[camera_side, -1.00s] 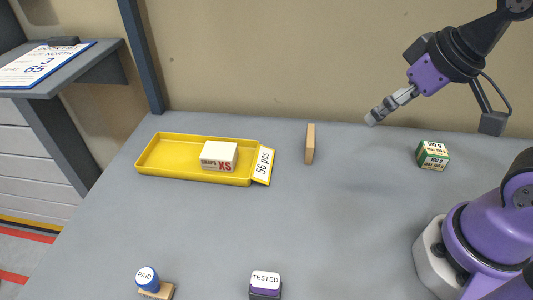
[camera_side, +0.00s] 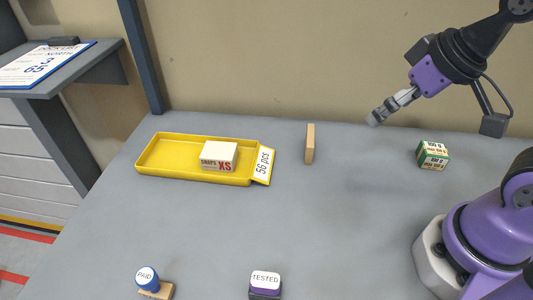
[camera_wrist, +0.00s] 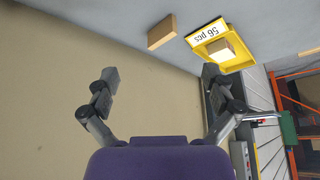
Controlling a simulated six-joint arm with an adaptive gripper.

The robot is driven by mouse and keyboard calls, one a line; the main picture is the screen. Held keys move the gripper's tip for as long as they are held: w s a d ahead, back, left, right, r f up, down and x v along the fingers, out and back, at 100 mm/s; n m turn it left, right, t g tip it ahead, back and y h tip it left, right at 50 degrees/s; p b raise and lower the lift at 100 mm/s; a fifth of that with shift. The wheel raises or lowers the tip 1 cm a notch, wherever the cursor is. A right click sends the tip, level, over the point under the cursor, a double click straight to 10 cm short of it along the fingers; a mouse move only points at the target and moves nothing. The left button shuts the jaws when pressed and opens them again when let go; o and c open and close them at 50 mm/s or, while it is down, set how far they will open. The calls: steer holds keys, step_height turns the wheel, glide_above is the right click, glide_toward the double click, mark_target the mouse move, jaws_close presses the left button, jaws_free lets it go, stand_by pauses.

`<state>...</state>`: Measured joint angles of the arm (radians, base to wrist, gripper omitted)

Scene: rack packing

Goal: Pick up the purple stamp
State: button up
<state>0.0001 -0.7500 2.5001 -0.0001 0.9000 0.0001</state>
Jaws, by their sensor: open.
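The purple stamp (camera_side: 265,287) stands near the front edge of the side view, with a white top label reading TESTED, a purple band and a dark lower part. Its bottom is close to the picture's lower edge. My gripper (camera_side: 373,119) is high at the upper right of the side view, far from the stamp. In the wrist view my gripper (camera_wrist: 168,88) has its two fingers wide apart with nothing between them. The purple stamp does not show in the wrist view.
A blue PAID stamp (camera_side: 148,280) stands left of the purple one. A yellow tray (camera_side: 190,175) holds a white XS box (camera_side: 218,156). A wooden block (camera_side: 310,144) and a green box (camera_side: 432,155) stand toward the back. The middle of the table (camera_side: 220,225) is clear.

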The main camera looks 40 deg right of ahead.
steer(key=shift+c, duration=0.5)
steer(key=shift+c, duration=0.7)
